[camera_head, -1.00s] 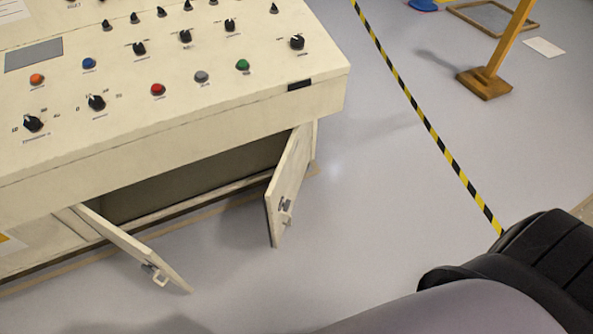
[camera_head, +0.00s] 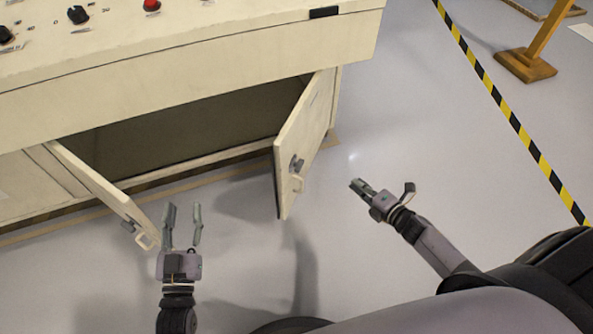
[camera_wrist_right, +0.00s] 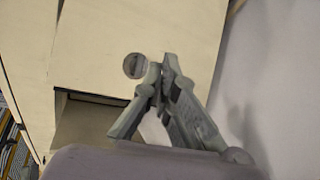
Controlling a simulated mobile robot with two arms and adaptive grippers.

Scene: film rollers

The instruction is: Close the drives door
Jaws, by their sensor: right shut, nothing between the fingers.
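The cream cabinet under the console has two doors, both standing open.
The dark cabinet opening (camera_head: 185,132) lies between the doors. The console top (camera_head: 235,20) overhangs it. Grey floor is clear in front and to the right. Yellow-black tape (camera_head: 515,122) and a wooden post base (camera_head: 525,66) lie farther right.

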